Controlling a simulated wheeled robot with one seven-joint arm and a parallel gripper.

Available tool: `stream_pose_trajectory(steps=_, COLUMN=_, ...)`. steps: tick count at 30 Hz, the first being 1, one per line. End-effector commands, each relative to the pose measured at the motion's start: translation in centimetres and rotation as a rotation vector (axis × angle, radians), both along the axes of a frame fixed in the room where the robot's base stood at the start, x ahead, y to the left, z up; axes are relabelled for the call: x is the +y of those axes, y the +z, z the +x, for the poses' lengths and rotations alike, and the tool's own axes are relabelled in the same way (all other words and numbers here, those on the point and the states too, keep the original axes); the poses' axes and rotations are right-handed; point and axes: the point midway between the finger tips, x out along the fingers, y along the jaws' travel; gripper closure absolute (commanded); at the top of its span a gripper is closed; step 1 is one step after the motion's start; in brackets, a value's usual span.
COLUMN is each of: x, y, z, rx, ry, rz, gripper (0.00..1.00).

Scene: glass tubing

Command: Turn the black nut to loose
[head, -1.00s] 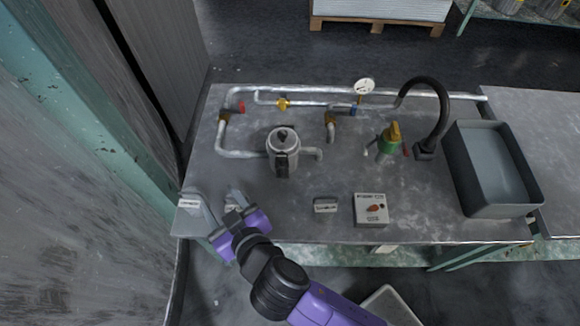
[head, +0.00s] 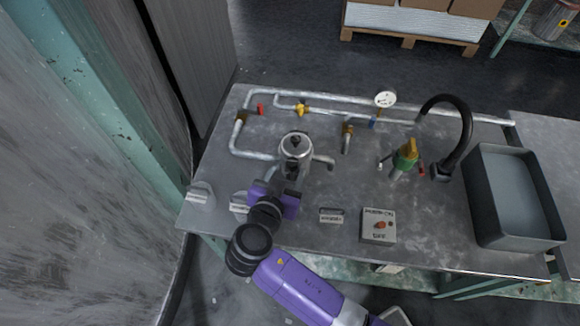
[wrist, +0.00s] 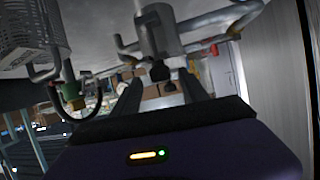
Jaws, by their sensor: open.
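The silver vessel (head: 296,146) stands upright on the bench, joined to the pipework, and shows at the top of the wrist view (wrist: 156,32). A small black part (wrist: 160,73), which looks like the black nut, sits under the vessel's body in the wrist view. In the head view it is largely hidden by my gripper, and I cannot read its turn. My gripper (head: 287,180) is at the vessel's near side. In the wrist view its two dark fingers (wrist: 161,84) are open, with the black part between them near the tips; I see no clear contact.
Pipes (head: 340,99) with a gauge (head: 385,99) run behind the vessel. A green and yellow valve (head: 406,155), a black curved spout (head: 466,120) and a grey basin (head: 515,200) are to the right. A labelled box (head: 378,226) lies near the front edge.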

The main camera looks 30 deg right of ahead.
Motion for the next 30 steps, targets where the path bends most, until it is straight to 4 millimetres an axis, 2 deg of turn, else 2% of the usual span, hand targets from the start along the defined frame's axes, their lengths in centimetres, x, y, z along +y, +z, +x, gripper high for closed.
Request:
stream_pose_trajectory(steps=6, x=-1.3, y=-0.7, z=1.4, rx=0.000, ry=0.001, rz=0.000, gripper=0.48)
stream_pose_trajectory(steps=15, x=-1.4, y=-0.9, z=1.5, rx=0.000, ry=0.002, rz=0.001, gripper=0.48)
stream_pose_trajectory(steps=17, x=-1.4, y=-0.9, z=1.5, rx=0.000, ry=0.002, rz=0.001, gripper=0.58)
stream_pose_trajectory(steps=23, x=-1.4, y=-0.9, z=1.5, rx=-0.001, ry=0.002, rz=0.000, gripper=0.97)
stream_pose_trajectory(steps=24, x=-1.4, y=-0.8, z=1.5, rx=-0.001, ry=0.002, rz=0.000, gripper=1.00)
stream_pose_trajectory(steps=30, x=-1.4, y=-0.9, z=1.5, rx=0.000, ry=0.013, rz=0.001, gripper=1.00)
